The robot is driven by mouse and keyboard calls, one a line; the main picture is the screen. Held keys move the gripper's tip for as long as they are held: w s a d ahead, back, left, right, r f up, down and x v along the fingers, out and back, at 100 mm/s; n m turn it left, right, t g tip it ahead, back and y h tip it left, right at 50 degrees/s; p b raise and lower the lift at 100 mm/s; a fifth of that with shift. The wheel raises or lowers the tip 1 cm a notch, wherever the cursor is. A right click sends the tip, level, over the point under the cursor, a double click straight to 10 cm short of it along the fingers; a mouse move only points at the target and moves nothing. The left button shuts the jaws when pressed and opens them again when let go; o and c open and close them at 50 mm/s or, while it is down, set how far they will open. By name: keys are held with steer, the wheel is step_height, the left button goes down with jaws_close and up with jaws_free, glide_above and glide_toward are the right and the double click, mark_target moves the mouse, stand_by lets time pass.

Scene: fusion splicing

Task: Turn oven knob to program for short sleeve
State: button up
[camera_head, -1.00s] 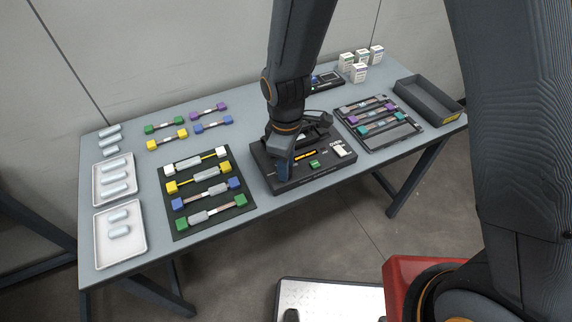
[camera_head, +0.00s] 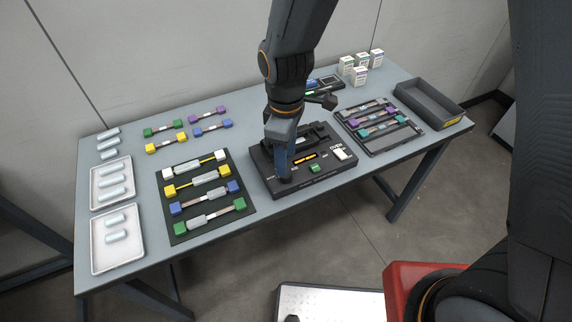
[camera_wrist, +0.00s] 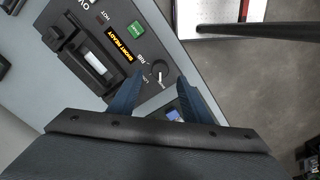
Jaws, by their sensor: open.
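The oven is a black box (camera_head: 318,181) at the middle of the table's front, with an orange display, a green button and a white label. In the wrist view its display (camera_wrist: 117,51) shows letters like "SHORT READY". The round black knob (camera_wrist: 158,75) with a white pointer mark sits beside it, with small lettering around it. My gripper (camera_wrist: 152,92) is open, its two blue fingers on either side of the area just below the knob in that view. In the head view my gripper (camera_head: 284,178) points down at the oven's front left corner and hides the knob.
A black mat (camera_head: 181,227) with several coloured-end holders lies left of the oven. A rack (camera_head: 371,145) with more holders and a grey bin (camera_head: 426,104) stand to the right. White trays (camera_head: 100,251) are at the far left.

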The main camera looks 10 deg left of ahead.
steer(key=shift+r, duration=1.3)
